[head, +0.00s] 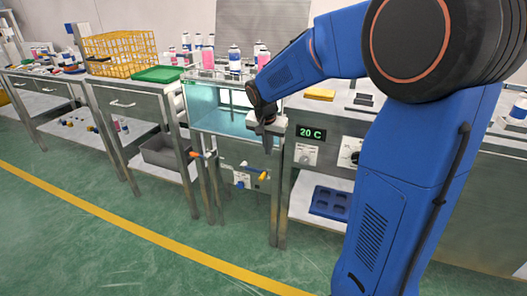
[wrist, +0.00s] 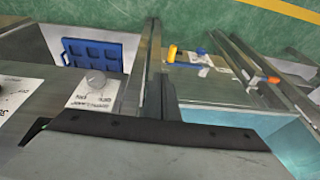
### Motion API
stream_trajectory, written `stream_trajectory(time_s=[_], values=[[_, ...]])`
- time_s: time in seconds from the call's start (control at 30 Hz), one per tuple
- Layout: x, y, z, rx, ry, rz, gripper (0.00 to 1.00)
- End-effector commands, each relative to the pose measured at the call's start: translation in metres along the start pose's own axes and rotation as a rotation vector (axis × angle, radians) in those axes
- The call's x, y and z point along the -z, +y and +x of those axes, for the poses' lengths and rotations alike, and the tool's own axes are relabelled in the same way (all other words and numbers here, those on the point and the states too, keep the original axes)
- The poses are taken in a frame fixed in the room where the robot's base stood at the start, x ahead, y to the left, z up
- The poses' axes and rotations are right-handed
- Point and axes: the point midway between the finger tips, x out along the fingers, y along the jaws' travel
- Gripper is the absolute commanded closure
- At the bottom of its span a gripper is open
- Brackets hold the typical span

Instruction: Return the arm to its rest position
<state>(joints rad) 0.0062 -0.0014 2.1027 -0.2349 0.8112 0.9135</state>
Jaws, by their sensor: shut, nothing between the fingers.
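My blue arm stands at the right of the head view, bent over toward the benches. My gripper (head: 268,145) points down in front of the water bath, beside the 20 C display. Its fingers are shut with nothing between them. In the wrist view the shut fingers (wrist: 165,90) show at the centre, above the dark edge of the gripper body. Below them are the bench front and a white dial panel (wrist: 92,90). The gripper appears apart from the bath and the panel, though the exact gap is hard to tell.
The glass water bath (head: 207,108) is left of my gripper, with several cans behind it. An orange-handled valve (head: 262,176) sits below. A yellow basket (head: 120,45) and a green tray (head: 158,74) stand on the left bench. A blue rack (head: 330,203) lies on the lower shelf. Green floor in front is clear.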

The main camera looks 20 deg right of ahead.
Motion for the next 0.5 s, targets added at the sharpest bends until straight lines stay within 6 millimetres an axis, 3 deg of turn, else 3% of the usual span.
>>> stream_trajectory(time_s=[0.27,0.5], values=[[-0.004,0.004,-0.009,0.005,0.002,-0.013,1.0],[-0.037,0.036,-0.047,0.041,0.009,-0.12,1.0]])
